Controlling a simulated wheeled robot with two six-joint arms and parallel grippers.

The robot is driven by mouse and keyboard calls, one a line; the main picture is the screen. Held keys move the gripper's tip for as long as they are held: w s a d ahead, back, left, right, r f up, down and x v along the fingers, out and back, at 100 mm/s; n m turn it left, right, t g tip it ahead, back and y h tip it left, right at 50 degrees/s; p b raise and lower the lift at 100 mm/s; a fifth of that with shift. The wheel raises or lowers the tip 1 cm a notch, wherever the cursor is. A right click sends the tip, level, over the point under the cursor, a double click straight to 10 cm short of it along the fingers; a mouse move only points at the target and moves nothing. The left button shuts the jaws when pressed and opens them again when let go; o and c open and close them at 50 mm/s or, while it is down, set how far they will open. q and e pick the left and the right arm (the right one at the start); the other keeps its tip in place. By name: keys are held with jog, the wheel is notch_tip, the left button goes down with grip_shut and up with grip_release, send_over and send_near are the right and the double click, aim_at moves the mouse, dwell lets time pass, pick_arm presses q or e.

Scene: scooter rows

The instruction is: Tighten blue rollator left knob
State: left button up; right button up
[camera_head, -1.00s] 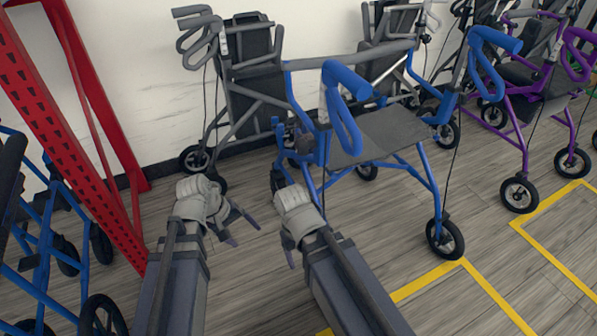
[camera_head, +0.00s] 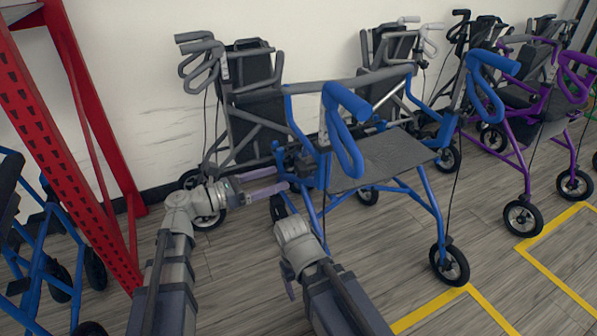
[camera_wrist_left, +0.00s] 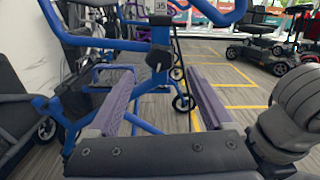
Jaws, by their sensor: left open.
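The blue rollator (camera_head: 345,135) stands in the middle of the head view with its near side towards me. In the left wrist view its blue frame (camera_wrist_left: 100,42) crosses the top, and a black knob (camera_wrist_left: 158,58) sits on the upright ahead, between the finger lines. My left gripper (camera_head: 284,182) is open, its two purple fingers pointing right at the rollator's near upright. The wrist view shows the left gripper (camera_wrist_left: 160,85) with nothing between its fingers. My right gripper (camera_head: 288,278) hangs lower, short of the rollator; its fingers are mostly hidden.
A red perforated post (camera_head: 60,150) stands at the left, with another blue walker (camera_head: 45,255) beside it. A grey rollator (camera_head: 250,100) stands behind against the wall. A purple rollator (camera_head: 525,130) is at the right. Yellow floor lines (camera_head: 440,305) mark bays on clear floor.

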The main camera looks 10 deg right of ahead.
aim_at(297, 172)
pick_arm(q)
jog(key=x, duration=0.7)
jog(key=shift+w+d+f, duration=0.1)
jog(key=shift+d, duration=0.1)
grip_shut()
dwell(0.5)
